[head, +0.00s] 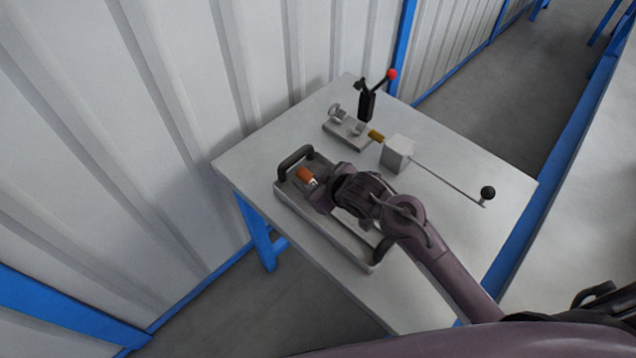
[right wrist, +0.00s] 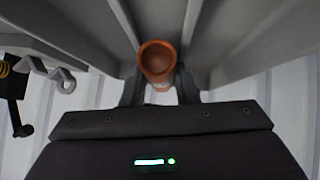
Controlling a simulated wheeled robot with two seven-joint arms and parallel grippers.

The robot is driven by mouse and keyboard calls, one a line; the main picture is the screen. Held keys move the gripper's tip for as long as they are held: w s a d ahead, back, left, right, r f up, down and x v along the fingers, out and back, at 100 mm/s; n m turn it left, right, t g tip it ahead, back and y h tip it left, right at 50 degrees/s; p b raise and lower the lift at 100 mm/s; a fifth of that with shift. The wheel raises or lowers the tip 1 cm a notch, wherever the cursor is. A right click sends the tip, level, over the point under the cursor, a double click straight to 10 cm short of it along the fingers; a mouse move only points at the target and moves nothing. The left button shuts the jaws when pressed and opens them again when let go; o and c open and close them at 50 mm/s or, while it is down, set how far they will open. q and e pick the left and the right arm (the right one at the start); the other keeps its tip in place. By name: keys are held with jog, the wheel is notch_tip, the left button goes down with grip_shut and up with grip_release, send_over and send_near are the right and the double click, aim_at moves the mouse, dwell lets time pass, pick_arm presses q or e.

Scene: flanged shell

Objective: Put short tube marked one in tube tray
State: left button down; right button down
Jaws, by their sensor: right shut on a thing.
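A short orange-brown tube (head: 306,175) shows at the far end of the tube tray, a grey plate with black handles (head: 320,233). My right gripper (head: 315,184) is shut on the tube, which also shows between the fingers in the right wrist view (right wrist: 158,62), its open round end facing the camera. The tube is over or in the tray; I cannot tell whether it touches it. No mark on the tube can be read. My right gripper and forearm hide the tray's middle. My left gripper is not in view.
Behind the tray on the grey table (head: 450,160) stand a clamp fixture (head: 347,130) with a red-knobbed lever (head: 391,74), and a grey block (head: 397,153) with a long rod ending in a black knob (head: 487,193). A corrugated wall (head: 130,130) runs along the left.

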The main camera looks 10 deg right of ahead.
jog(key=shift+s+f+g, duration=0.2)
jog(key=shift+s+f, duration=0.1)
jog(key=shift+f, duration=0.25)
jog(key=shift+s+f+g, duration=0.2)
jog(key=shift+s+f, duration=0.05)
jog(key=shift+f, duration=0.3)
jog(key=c, duration=1.1)
grip_release()
jog(key=shift+f, duration=0.1)
jog(key=shift+r, duration=0.25)
jog(key=p+v, duration=0.1)
jog(key=v, duration=0.3)
jog(key=p+v, duration=0.1)
jog(key=v, duration=0.3)
jog(key=w+r+p+v, duration=0.1)
jog(key=v, duration=0.3)
jog(key=shift+s+r, duration=0.1)
jog(key=shift+s, duration=0.1)
jog(key=shift+a, duration=0.1)
